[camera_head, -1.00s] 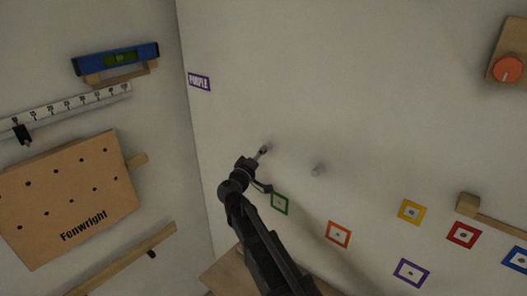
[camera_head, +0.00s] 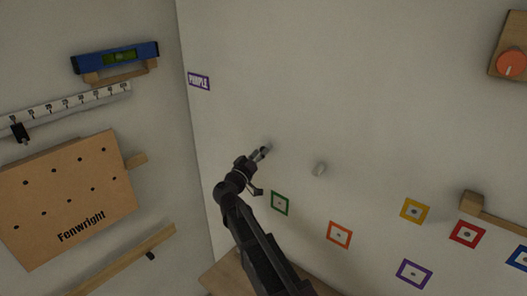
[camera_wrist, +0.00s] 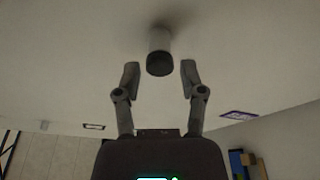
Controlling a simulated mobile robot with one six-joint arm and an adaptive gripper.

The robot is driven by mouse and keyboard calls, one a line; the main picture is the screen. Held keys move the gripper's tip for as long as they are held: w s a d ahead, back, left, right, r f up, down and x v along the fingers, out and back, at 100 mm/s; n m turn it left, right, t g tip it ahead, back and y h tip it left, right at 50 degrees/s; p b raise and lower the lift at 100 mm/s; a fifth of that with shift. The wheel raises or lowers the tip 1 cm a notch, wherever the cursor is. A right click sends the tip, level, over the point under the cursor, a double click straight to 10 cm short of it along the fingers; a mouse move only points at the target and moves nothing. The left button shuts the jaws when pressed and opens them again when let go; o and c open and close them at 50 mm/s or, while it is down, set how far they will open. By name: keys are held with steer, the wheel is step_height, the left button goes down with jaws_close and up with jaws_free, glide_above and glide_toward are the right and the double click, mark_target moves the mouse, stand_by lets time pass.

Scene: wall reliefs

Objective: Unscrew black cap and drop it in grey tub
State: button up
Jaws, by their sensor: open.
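In the wrist view, the black cap (camera_wrist: 160,63) sits on the end of a pale grey post (camera_wrist: 160,38) that stands out from the wall. My gripper (camera_wrist: 160,72) is open, with one finger on each side of the cap and a visible gap at both sides. In the head view, my gripper (camera_head: 260,155) is at the end of the same post (camera_head: 268,147), and its fingers hide the cap. I do not see a grey tub in either view.
A second short grey post (camera_head: 319,169) stands to the right on the same wall. Coloured square frames, such as the green one (camera_head: 280,203), lie below. A wooden surface (camera_head: 225,272) is under my arm. A perforated board (camera_head: 68,200) hangs on the left wall.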

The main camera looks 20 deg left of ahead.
stand_by(0.3)
steer(key=m+h, duration=0.1)
steer(key=m, duration=0.2)
steer(key=m+h, duration=0.1)
steer(key=m, duration=0.3)
steer(key=shift+a+g+b, duration=0.1)
steer(key=shift+g+b, duration=0.2)
steer(key=shift+m+h, duration=0.3)
steer(key=shift+h, duration=0.1)
steer(key=m+h, duration=0.1)
steer(key=m, duration=0.2)
steer(key=m+g, duration=0.1)
steer(key=m, duration=0.3)
steer(key=shift+h, duration=0.4)
jaws_close()
